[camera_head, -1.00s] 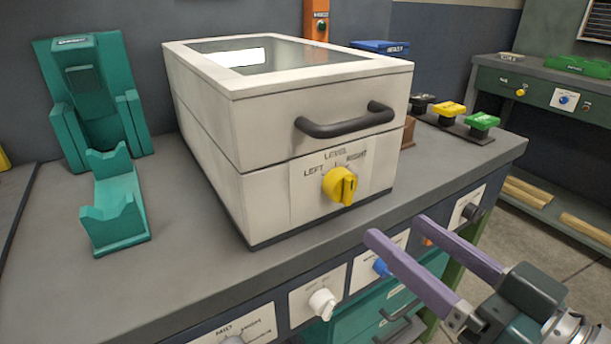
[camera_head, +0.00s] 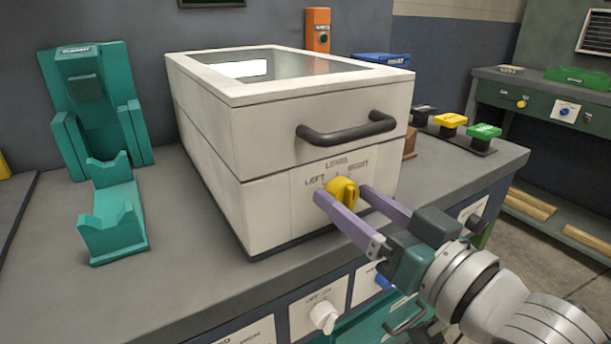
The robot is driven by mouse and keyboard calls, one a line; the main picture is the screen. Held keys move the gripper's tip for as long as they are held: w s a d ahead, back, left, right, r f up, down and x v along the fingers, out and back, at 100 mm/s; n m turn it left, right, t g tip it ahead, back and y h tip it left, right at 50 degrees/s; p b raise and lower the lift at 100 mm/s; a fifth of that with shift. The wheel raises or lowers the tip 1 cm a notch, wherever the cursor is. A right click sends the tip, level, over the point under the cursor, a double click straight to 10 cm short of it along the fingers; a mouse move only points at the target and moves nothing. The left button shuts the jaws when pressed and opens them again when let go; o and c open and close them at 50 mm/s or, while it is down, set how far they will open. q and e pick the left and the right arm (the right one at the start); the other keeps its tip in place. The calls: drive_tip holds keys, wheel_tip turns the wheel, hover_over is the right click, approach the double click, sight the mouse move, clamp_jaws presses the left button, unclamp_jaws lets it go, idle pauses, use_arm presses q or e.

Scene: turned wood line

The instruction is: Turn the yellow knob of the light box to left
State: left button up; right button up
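The light box (camera_head: 268,200) is a cream box with a glass top on the grey bench. Its yellow knob (camera_head: 343,188) is on the front face, below the dark handle (camera_head: 347,130), with the words LEFT, LEVEL and RIGHT above it. The knob's grip bar looks close to upright. My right gripper (camera_head: 344,194) is open, its purple fingers reaching in from the lower right. One fingertip is on each side of the knob, with the knob between them; I cannot tell if either touches it. My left gripper is not in view.
A teal stand (camera_head: 95,110) and teal cradle (camera_head: 112,222) are left of the box. Black, yellow and green buttons (camera_head: 451,122) are on the right. A white knob (camera_head: 323,317) is on the bench front below. The bench top in front of the cradle is clear.

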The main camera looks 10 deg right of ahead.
clamp_jaws()
idle(0.3)
drive_tip(key=shift+n, duration=0.4)
drive_tip(key=shift+n+p, duration=0.3)
drive_tip(key=shift+n, duration=3.8)
drive_tip(key=shift+a+n, duration=0.1)
drive_tip(key=shift+n, duration=0.4)
drive_tip(key=shift+o, duration=0.9)
unclamp_jaws()
